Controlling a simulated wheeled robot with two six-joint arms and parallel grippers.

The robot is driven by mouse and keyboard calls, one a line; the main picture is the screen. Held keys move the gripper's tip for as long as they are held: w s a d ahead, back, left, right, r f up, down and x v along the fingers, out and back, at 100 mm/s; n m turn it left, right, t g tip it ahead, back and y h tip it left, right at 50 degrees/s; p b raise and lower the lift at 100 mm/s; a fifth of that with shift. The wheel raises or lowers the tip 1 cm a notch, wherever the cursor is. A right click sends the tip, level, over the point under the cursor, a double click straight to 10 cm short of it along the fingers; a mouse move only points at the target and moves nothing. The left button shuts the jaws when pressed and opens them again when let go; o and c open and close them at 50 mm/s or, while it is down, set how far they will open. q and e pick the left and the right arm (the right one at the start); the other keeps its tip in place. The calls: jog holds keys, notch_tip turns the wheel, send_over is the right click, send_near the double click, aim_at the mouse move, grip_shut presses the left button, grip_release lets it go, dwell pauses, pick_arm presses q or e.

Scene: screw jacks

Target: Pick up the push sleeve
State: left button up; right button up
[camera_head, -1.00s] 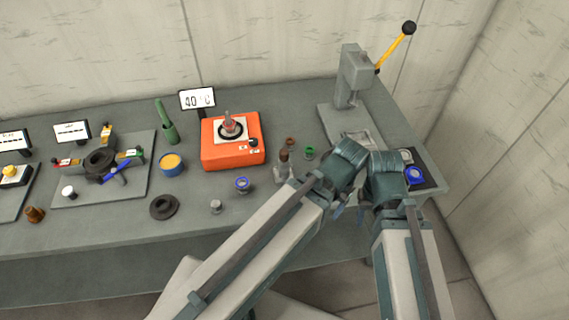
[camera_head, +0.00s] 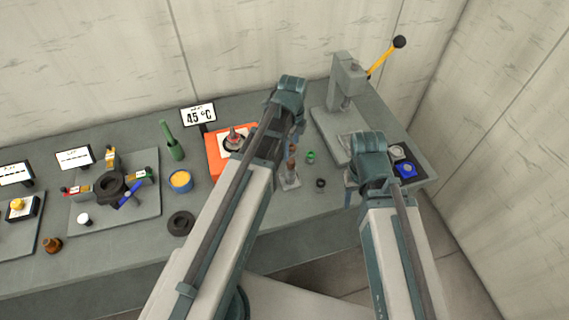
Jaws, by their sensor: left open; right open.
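No part is clearly recognisable as the push sleeve. Small parts by my arms are a brown upright piece (camera_head: 292,160) on a grey stand (camera_head: 290,182), a green ring piece (camera_head: 310,157) and a dark ring (camera_head: 320,183). My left gripper (camera_head: 299,122) is open, high over the bench between the orange heater (camera_head: 216,150) and the press (camera_head: 338,118); its fingers are mostly hidden by its wrist. My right gripper (camera_head: 350,190) is open near the bench's front edge, left of the black tray (camera_head: 424,178); its fingertips are partly hidden.
A blue part (camera_head: 405,170) and a grey part (camera_head: 397,152) lie on the tray. At left are a yellow-topped pot (camera_head: 180,180), a green tube (camera_head: 172,142), a black flanged ring (camera_head: 181,222) and a fixture plate (camera_head: 142,216). My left arm covers part of the bench.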

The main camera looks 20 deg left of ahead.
aim_at(289, 161)
pick_arm(q)
jog(key=shift+w+a+r+m, duration=0.2)
jog(key=shift+a+m, duration=0.2)
jog(key=shift+a, duration=0.05)
notch_tip(289, 161, down, 9)
jog(key=b, duration=0.8)
jog(key=shift+d+r+b, duration=0.1)
jog(key=shift+b, duration=0.25)
jog(key=f+b, duration=0.5)
jog(key=shift+w+d+f, duration=0.1)
jog(key=shift+d+f, duration=0.05)
jog(key=shift+d, duration=0.15)
grip_shut()
